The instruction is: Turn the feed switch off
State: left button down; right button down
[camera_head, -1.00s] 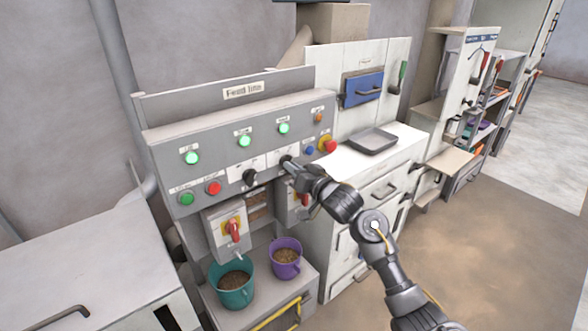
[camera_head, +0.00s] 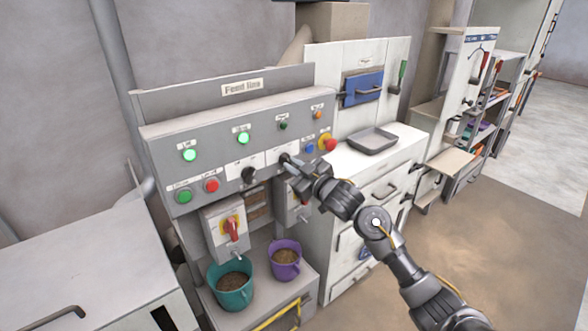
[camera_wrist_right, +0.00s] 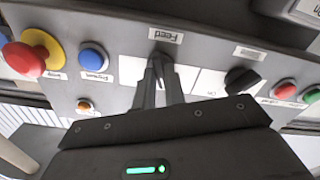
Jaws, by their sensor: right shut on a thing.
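The feed switch (camera_head: 284,157) is a small black rotary knob on the grey "Feed line" panel (camera_head: 225,145). My right gripper (camera_head: 288,162) is shut on it at the panel face. In the right wrist view the gripper's fingertips (camera_wrist_right: 160,65) close around the knob, just below an upside-down "Feed" label (camera_wrist_right: 166,36). The fingers hide most of the knob, so its exact pointing is hard to read. The lamp above it (camera_head: 283,126) is dark green and unlit. My left gripper is not in view.
A second black knob (camera_head: 249,175) sits left of the feed switch. Two lamps (camera_head: 190,155) (camera_head: 243,138) glow green. A red emergency button (camera_head: 328,144) and blue button (camera_head: 309,149) are to the right. Teal (camera_head: 233,292) and purple (camera_head: 285,264) buckets stand below.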

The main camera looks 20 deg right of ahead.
jog(key=shift+n, duration=0.6)
jog(key=c, duration=1.5)
grip_release()
jog(key=shift+o, duration=0.2)
jog(key=shift+s, duration=0.1)
jog(key=shift+s+d+b, duration=0.15)
jog(key=shift+s+b, duration=0.15)
jog(key=shift+b, duration=0.1)
jog(key=b+v, duration=0.2)
jog(key=v, duration=0.8)
